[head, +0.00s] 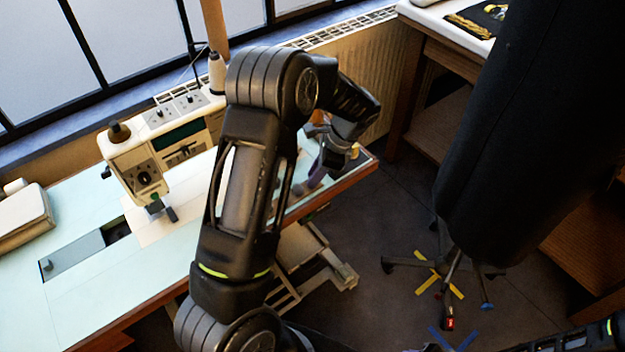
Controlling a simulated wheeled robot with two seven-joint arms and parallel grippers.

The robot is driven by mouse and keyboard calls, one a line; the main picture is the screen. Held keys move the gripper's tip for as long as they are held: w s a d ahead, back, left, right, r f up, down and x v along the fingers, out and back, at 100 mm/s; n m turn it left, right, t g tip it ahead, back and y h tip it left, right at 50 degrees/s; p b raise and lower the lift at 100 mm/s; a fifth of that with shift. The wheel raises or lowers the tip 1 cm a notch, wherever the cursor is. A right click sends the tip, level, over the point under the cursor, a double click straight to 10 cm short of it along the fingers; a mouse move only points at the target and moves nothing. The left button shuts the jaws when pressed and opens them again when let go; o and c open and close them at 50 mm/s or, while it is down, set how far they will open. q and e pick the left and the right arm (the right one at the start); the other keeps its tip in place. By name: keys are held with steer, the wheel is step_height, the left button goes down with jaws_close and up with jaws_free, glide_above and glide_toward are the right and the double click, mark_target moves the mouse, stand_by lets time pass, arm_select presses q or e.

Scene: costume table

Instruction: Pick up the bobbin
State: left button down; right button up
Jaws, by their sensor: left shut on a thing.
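My left gripper (322,172) reaches over the right end of the pale sewing table (85,290), beyond my forearm. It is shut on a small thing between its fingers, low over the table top. The thing is mostly hidden by the fingers, and I take it to be the bobbin. I cannot tell whether it touches the table. My right gripper is not in view; only part of my right arm shows at the bottom right corner.
A cream sewing machine (135,165) with a thread cone (217,72) stands left of my left arm. A black dress form (530,120) on a wheeled base stands at the right. A radiator (370,60) lies behind the table.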

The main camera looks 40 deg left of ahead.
arm_select(q)
step_height(320, 180, up, 10)
steer(key=b, duration=0.1)
stand_by(0.5)
stand_by(0.4)
steer(key=d+f, duration=0.2)
steer(key=d, duration=1.5)
steer(key=shift+s+n, duration=0.3)
steer(key=shift+s, duration=0.05)
